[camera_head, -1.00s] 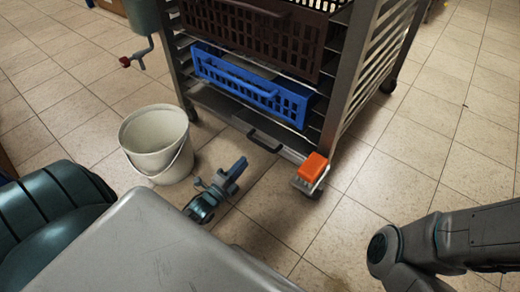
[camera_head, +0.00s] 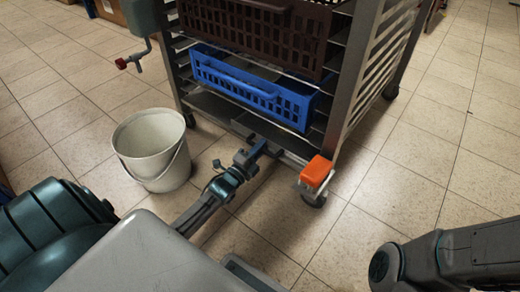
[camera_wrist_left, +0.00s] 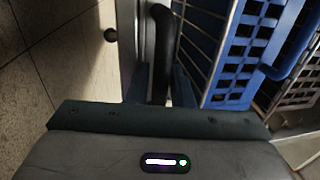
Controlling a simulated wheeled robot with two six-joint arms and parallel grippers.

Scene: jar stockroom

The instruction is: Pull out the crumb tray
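The crumb tray (camera_head: 215,107) is the low grey metal tray at the bottom of the rack, with a black bar handle on its front. My left gripper (camera_head: 259,150) reaches across the floor to this handle and hides part of it. In the left wrist view the black handle (camera_wrist_left: 161,50) runs down between the two bluish fingers, close to both. I cannot tell whether the fingers press on it. Of my right arm only dark links show at the lower right; its gripper is out of view.
A blue crate (camera_head: 250,88) and a brown crate (camera_head: 262,35) sit in the wheeled rack above the tray. An orange block (camera_head: 316,171) sits over the near caster. A pale bucket (camera_head: 152,148) stands left of my left forearm. Floor to the right is clear.

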